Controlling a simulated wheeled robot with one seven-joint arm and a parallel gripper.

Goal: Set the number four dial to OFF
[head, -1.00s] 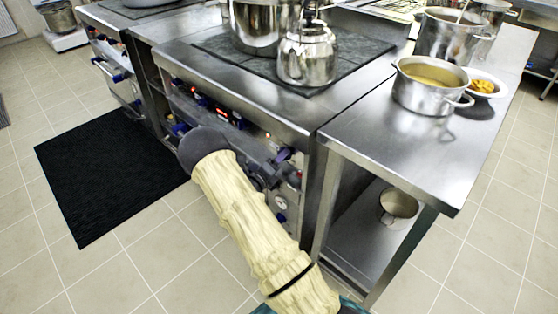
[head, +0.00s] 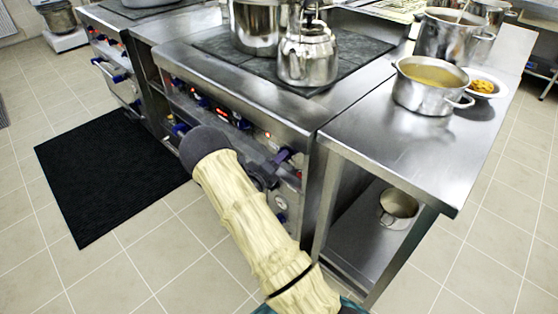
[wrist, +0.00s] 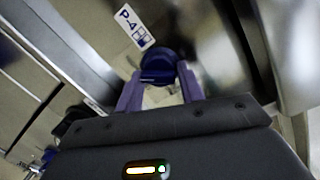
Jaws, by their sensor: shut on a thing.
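The number four dial (wrist: 157,66) is a dark blue knob on the stove's front panel. In the wrist view it sits between the two purple fingers of my gripper (wrist: 160,82), which are shut on it. A white label (wrist: 134,26) marked "P 4" with a small symbol is just above the dial. In the head view my gripper (head: 272,165) reaches the right end of the stove front, and my arm hides part of the panel. The dial's pointer mark and its setting cannot be read.
The stove (head: 310,108) carries a large pot (head: 256,28) and a kettle (head: 307,55). A steel table (head: 400,140) on the right holds a soup pot (head: 428,86) and a bowl (head: 485,87). A black mat (head: 100,170) lies on the floor at left.

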